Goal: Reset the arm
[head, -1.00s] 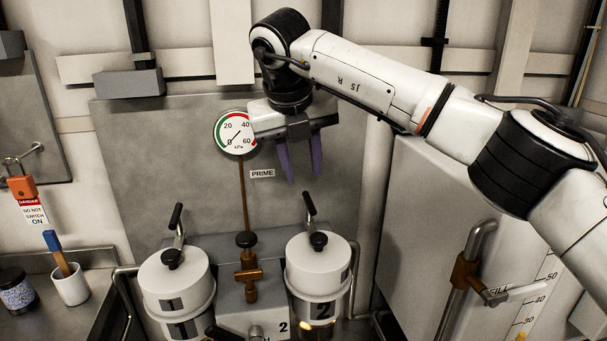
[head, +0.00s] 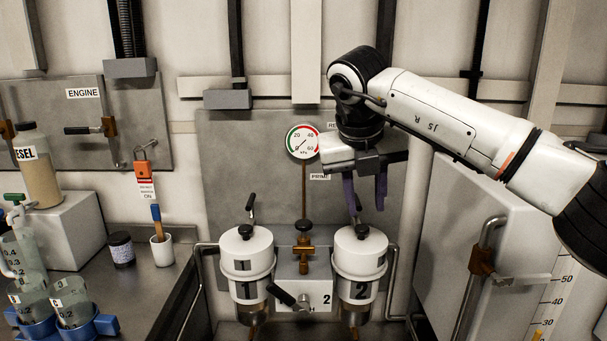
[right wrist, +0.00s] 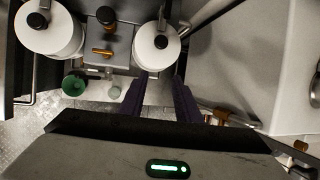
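My right gripper (head: 367,200) hangs fingers-down in front of the grey back panel (head: 230,180), above canister 2 (head: 360,250) in the picture. Its two purple fingers are apart with nothing between them. In the right wrist view the fingers (right wrist: 162,85) also stand apart, close to the side of a white-lidded canister (right wrist: 157,45); whether they touch it I cannot tell. My right arm (head: 440,110) reaches in from the right, its elbow at the picture's edge. My left arm and gripper do not show.
Canister 1 (head: 246,260), the brass valve (head: 304,252) and the pressure gauge (head: 302,141) are close by. A tall white tank (head: 450,230) with a pipe handle (head: 483,262) stands right. Bottle (head: 37,170) and beakers (head: 73,305) stand left.

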